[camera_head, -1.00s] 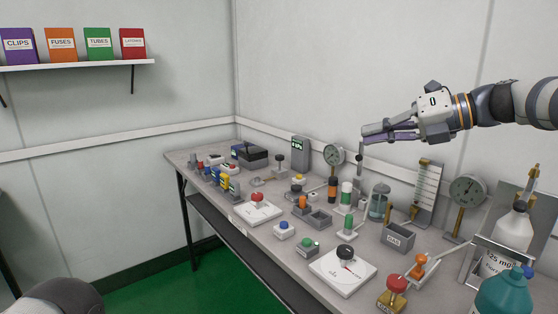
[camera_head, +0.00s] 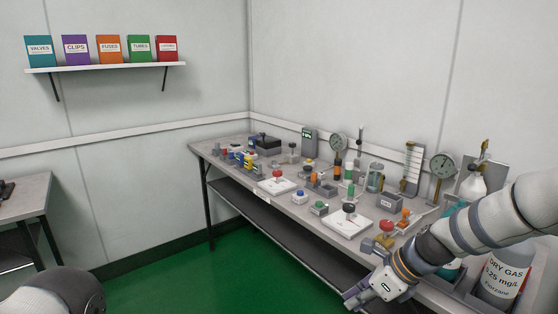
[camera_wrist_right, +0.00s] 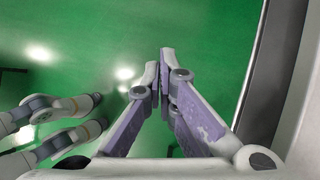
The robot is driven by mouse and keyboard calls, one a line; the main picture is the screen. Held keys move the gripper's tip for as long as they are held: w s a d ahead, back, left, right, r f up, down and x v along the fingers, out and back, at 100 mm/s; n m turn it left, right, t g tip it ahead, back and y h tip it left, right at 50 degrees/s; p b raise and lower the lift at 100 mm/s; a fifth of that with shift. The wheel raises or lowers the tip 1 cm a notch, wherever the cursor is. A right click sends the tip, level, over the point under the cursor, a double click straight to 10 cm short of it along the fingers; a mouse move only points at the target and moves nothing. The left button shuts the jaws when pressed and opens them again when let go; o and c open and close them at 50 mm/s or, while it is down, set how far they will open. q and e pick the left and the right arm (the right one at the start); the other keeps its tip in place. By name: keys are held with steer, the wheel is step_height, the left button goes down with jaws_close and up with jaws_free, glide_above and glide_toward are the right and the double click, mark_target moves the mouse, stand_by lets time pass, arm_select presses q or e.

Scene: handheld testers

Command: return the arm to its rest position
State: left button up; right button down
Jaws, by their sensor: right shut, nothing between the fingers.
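My right arm comes in from the right in the head view, and its gripper (camera_head: 352,300) is low, in front of the table's near edge. In the right wrist view the right gripper (camera_wrist_right: 165,55) is shut and empty, with its purple-sided fingers together over the green floor. My left gripper is not seen in the head view; only a rounded grey part of my own body shows at the bottom left. Grey links of my own also show at the left of the right wrist view.
The long table (camera_head: 265,205) holds several testers, gauges and buttons. A dry gas bottle (camera_head: 503,283) stands at its right end, partly behind my arm. A shelf (camera_head: 110,67) with coloured boxes hangs on the wall. The green floor (camera_head: 215,280) left of the table is clear.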

steer(key=s+d+f+n+g+h, duration=0.1)
steer(key=s+f+n, duration=0.35)
steer(key=s, duration=0.45)
steer(key=s+d+f+n+g+h+p, duration=0.1)
steer(key=s+f+n+g+h, duration=0.1)
steer(key=s+f+n, duration=0.35)
steer(key=s+d+f+n+g+h, duration=0.1)
steer(key=s+f+n, duration=0.1)
steer(key=s+f, duration=0.65)
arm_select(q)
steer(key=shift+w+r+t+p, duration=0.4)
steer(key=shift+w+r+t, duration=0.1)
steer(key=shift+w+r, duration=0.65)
arm_select(e)
steer(key=s+d+r+n+h, duration=0.1)
steer(key=s+r+n, duration=0.2)
steer(key=s, duration=0.9)
steer(key=s+d+r+n+g, duration=0.1)
steer(key=s+d+r+n, duration=0.1)
steer(key=s+n, duration=0.8)
steer(key=s+r, duration=0.1)
steer(key=s, duration=0.2)
steer(key=shift+r+h, duration=0.15)
steer(key=shift+h, duration=0.25)
